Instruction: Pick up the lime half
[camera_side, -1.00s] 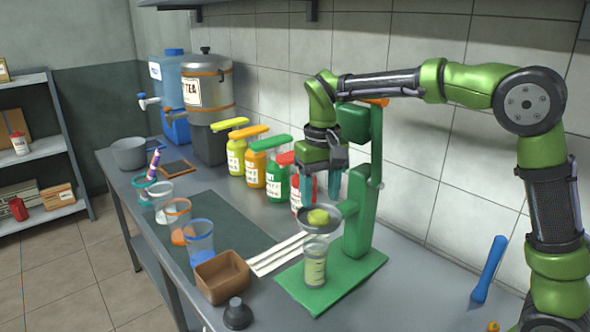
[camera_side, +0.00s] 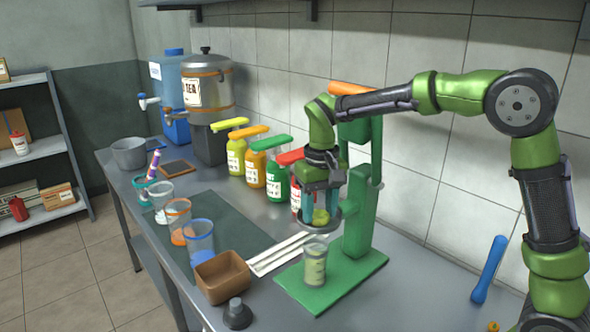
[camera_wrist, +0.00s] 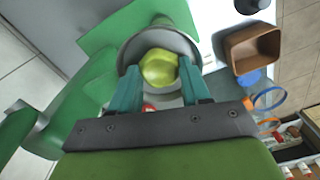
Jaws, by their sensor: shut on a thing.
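The lime half (camera_side: 321,217) is a small yellow-green piece in the grey cup of the green press (camera_side: 362,215). In the wrist view the lime half (camera_wrist: 159,68) sits inside the round grey cup (camera_wrist: 128,60). My gripper (camera_side: 321,212) points down into the cup, its teal fingers on either side of the lime half. In the wrist view my gripper (camera_wrist: 160,85) has its fingertips at the lime's near edges, shut on it. The lime's underside is hidden in the cup.
A clear cup (camera_side: 314,265) stands under the press cup on the green base. A brown box (camera_side: 222,277) and a dark stopper-like object (camera_side: 238,313) are to the left. Several capped bottles (camera_side: 277,180) stand behind. An orange-topped press handle (camera_side: 352,88) rises close to my wrist.

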